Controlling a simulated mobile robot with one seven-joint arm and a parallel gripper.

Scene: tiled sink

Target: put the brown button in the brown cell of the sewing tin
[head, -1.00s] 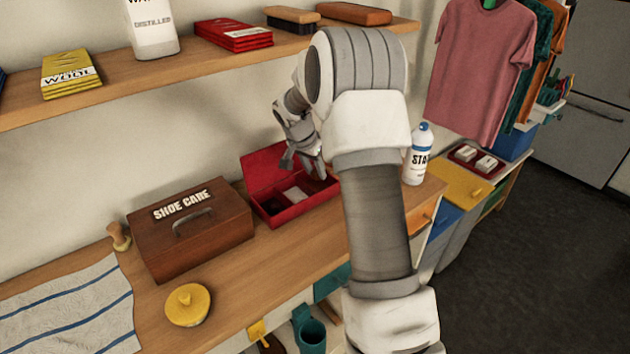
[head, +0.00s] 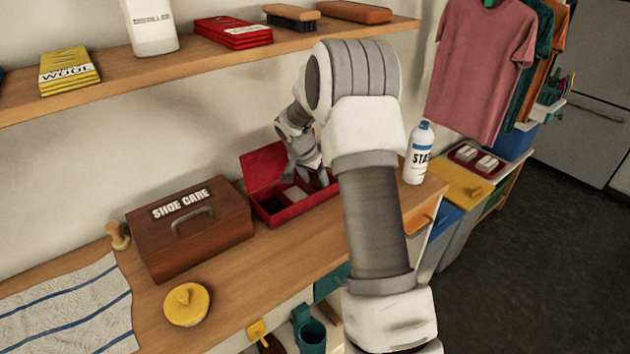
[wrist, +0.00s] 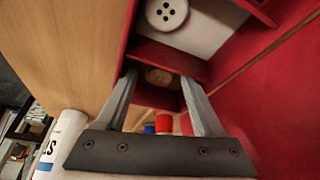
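The red sewing tin (head: 262,172) stands open on the counter, its lid raised at the back. In the wrist view, the brown button (wrist: 158,76) lies in a brown-looking cell of the tin, between and just beyond my fingertips. My gripper (wrist: 160,82) is open, with a gap on both sides of the button. In the head view, my gripper (head: 308,176) reaches down over the right part of the tin and hides that part. A white button (wrist: 167,14) lies in the neighbouring pale cell. A blue and a red spool show between my fingers, nearer the wrist.
The brown shoe care box (head: 190,235) stands left of the tin. A shelf (head: 200,68) runs above. A yellow round lid (head: 187,304) and a striped cloth (head: 70,315) lie at the front left.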

